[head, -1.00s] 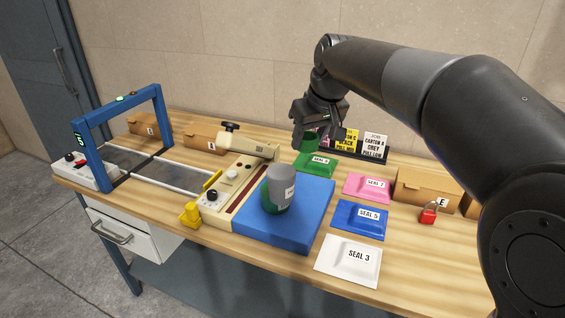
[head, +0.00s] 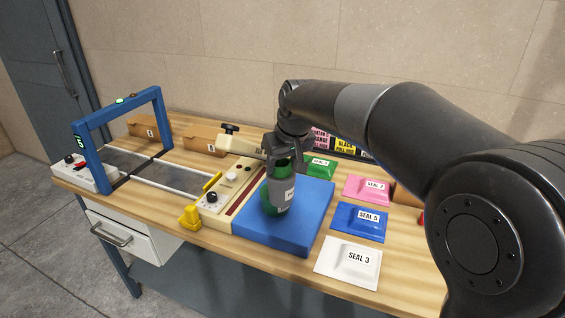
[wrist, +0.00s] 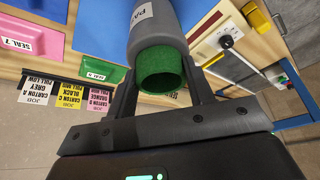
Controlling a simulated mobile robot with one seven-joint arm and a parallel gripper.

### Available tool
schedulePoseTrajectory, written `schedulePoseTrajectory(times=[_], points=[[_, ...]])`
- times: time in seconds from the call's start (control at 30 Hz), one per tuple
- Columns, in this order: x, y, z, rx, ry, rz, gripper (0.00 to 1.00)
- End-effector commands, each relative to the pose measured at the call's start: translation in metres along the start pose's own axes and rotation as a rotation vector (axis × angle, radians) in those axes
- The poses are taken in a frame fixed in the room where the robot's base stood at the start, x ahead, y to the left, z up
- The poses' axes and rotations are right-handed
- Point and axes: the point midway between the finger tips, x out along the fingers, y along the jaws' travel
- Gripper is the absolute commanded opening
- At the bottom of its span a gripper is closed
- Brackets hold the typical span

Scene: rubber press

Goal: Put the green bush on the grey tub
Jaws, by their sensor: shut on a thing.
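The green bush (head: 281,162), a short hollow cylinder, is between the fingers of my gripper (head: 286,160). The grey tub (head: 284,190) stands upright on the blue pad, with a white label on its side and green showing around its foot. The bush is right at the top of the tub in the head view. In the wrist view the open end of the bush (wrist: 163,70) faces the camera, with the tub (wrist: 153,22) directly beyond it, roughly in line. I cannot tell whether bush and tub touch.
The blue pad (head: 308,215) lies beside a cream press (head: 222,195) with a yellow piece at its front. Seal packets, such as the blue one (head: 358,220), lie to the right. A blue frame (head: 120,130) stands at the left. Job cards (wrist: 75,97) are behind.

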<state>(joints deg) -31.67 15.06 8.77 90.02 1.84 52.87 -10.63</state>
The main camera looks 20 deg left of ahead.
Motion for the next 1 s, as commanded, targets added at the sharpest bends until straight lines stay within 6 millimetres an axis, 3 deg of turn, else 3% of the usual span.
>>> schedulePoseTrajectory(times=[0.1,0.13,0.37,0.73,1.0], points=[[0.003,0.0,0.001,0.0,0.0,0.0,0.26],[0.003,0.0,0.001,0.0,0.0,0.0,0.49],[0.003,0.0,0.001,0.0,0.0,0.0,0.68],[-0.006,0.0,-0.001,0.0,0.002,0.0,0.7],[-0.059,0.001,-0.001,0.001,0.004,0.001,0.7]])
